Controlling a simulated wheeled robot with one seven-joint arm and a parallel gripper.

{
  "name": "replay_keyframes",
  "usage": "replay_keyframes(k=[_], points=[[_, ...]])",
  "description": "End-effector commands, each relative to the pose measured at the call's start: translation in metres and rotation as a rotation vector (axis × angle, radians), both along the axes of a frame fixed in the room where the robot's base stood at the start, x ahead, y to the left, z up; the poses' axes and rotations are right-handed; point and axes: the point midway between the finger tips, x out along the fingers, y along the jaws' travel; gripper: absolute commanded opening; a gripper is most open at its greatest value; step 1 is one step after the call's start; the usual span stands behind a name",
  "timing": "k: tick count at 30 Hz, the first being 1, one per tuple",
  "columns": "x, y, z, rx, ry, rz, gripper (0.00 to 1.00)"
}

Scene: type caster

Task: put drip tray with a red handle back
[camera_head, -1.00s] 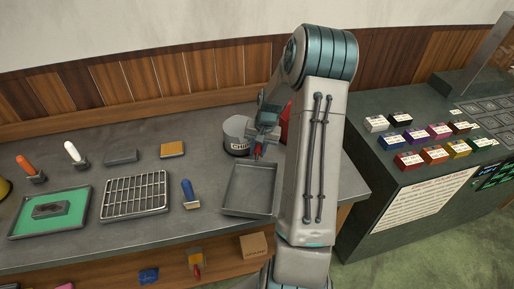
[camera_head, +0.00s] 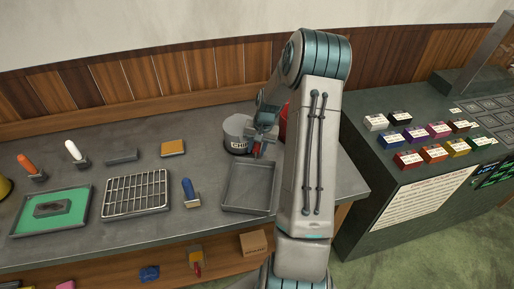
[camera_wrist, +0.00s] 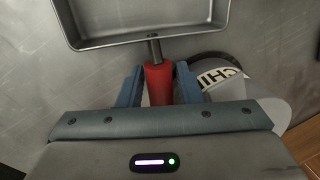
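The drip tray (camera_head: 249,209) is a shallow grey metal pan at the right end of the workbench. Its near wall shows in the wrist view (camera_wrist: 110,43), and its short stem runs into a red handle (camera_wrist: 159,84). My gripper (camera_wrist: 159,68) has its blue fingers on either side of the red handle, with narrow gaps seeming to show at both sides. In the head view, my gripper (camera_head: 259,147) is at the tray's back edge, and my arm partly hides the handle.
A grey bin (camera_head: 236,131) labelled "CHI" stands close beside my gripper. A red object (camera_head: 284,121) is partly behind my arm. A wire rack tray (camera_head: 136,194), blue-handled scraper (camera_head: 189,192) and green-lined tray (camera_head: 79,208) lie left.

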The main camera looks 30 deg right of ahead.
Motion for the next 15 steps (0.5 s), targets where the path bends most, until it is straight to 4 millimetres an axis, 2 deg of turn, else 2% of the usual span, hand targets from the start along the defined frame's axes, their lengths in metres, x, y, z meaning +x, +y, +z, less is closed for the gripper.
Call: replay_keyframes(k=[5,15], points=[[-0.001,-0.004,0.020,-0.003,-0.004,-0.001,0.32],[-0.008,-0.015,0.089,-0.003,-0.004,-0.001,0.32]])
